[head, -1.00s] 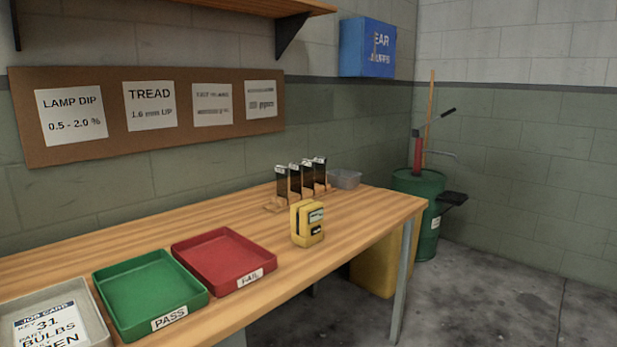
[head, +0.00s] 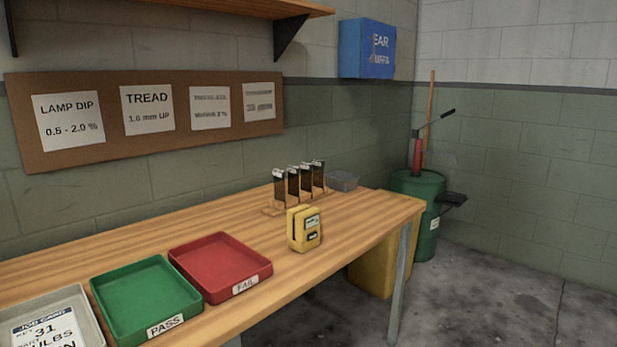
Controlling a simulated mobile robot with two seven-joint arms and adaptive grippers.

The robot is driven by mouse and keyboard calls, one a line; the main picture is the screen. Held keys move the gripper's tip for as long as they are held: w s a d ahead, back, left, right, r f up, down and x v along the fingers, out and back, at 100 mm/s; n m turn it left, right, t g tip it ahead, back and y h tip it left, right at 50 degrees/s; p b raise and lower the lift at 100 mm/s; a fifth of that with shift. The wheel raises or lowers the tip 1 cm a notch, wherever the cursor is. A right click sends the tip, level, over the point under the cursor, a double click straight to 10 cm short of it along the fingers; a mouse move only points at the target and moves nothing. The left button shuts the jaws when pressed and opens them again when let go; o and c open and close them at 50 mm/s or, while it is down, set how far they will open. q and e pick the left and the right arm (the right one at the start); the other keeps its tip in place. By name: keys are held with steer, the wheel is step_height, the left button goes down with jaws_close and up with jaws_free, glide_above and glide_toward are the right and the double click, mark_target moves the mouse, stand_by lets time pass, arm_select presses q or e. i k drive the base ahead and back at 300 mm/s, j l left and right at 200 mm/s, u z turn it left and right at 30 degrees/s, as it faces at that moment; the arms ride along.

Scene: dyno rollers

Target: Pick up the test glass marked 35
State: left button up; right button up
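Several dark test glasses (head: 293,182) with pale top labels stand upright in a wooden rack (head: 272,211) near the back of the workbench (head: 240,248). The labels are too small to read, so I cannot tell which glass is marked 35. A yellow meter (head: 304,229) with a small display stands in front of the rack. Neither of my grippers is in the head view.
A red FAIL tray (head: 222,263), a green PASS tray (head: 148,298) and a grey tray with a job card (head: 48,325) line the bench front. A grey bin (head: 343,181) sits behind the rack. A green drum (head: 418,215) and yellow container (head: 372,264) stand on the floor.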

mark_target(306, 168)
steer(key=i+l, duration=0.15)
steer(key=l, duration=0.3)
steer(key=i+l, duration=0.1)
steer(key=l, duration=0.35)
steer(key=i+l, duration=0.15)
steer(key=l, duration=0.35)
steer(key=i+l, duration=0.15)
steer(key=l, duration=0.3)
steer(key=i+l+u, duration=0.1)
steer(key=l, duration=0.35)
steer(key=i+l, duration=0.15)
steer(key=l, duration=0.3)
steer(key=i+l, duration=0.1)
steer(key=l, duration=0.35)
